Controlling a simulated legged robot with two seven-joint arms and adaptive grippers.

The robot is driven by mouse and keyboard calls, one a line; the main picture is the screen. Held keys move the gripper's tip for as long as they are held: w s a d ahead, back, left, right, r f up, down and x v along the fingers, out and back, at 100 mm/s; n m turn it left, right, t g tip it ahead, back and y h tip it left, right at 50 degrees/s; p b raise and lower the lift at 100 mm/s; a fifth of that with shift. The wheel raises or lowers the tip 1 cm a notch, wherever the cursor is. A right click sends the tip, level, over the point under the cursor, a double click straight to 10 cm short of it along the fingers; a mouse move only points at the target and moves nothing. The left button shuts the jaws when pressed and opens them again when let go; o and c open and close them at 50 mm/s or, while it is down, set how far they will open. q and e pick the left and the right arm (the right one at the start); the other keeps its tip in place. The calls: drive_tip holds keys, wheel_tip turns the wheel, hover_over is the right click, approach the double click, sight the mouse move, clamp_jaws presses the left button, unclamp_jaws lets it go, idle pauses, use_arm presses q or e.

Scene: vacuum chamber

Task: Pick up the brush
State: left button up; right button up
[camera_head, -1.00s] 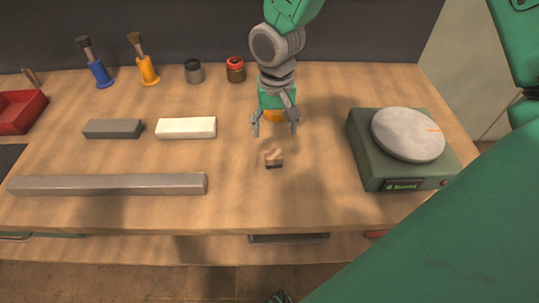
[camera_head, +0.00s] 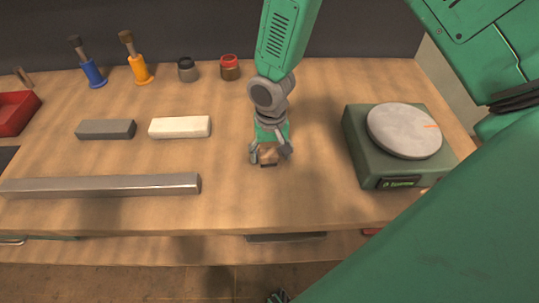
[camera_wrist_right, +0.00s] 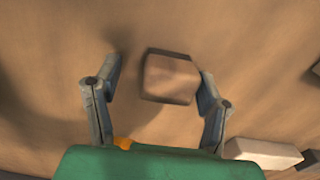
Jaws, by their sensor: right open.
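A small tan block with a dark lower edge (camera_head: 268,158), perhaps a small brush, lies on the wooden table. My right gripper (camera_head: 270,157) is low over it, open, with its fingers on either side and partly covering it. In the wrist view the block (camera_wrist_right: 170,78) lies between the open fingertips (camera_wrist_right: 158,85), close to the right finger; whether they touch I cannot tell. Two upright dark-bristled brushes stand at the back left, one with a blue handle (camera_head: 93,74) and one with an orange handle (camera_head: 139,69).
A green device with a round grey plate (camera_head: 404,130) stands to the right. A grey bar (camera_head: 105,131), a white bar (camera_head: 180,127) and a long metal bar (camera_head: 100,186) lie to the left. Two small jars (camera_head: 187,70) (camera_head: 230,67) stand behind.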

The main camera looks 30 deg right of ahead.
sight(270, 151)
drive_tip(key=shift+a, duration=0.1)
drive_tip(key=c, duration=1.2)
drive_tip(key=shift+a+r, duration=0.15)
drive_tip(key=shift+a, duration=0.45)
drive_tip(key=shift+c, duration=0.2)
drive_tip(key=r, duration=0.6)
drive_tip(key=d+r, duration=0.1)
drive_tip(key=r, duration=0.2)
drive_tip(key=shift+r+p, duration=0.2)
drive_tip(key=shift+p, duration=0.15)
drive_tip(key=shift+a+r, duration=0.3)
drive_tip(key=shift+a, duration=0.2)
drive_tip(key=shift+o, duration=0.5)
drive_tip(key=shift+d, duration=0.1)
drive_tip(key=shift+d+f, duration=0.1)
drive_tip(key=shift+d, duration=0.3)
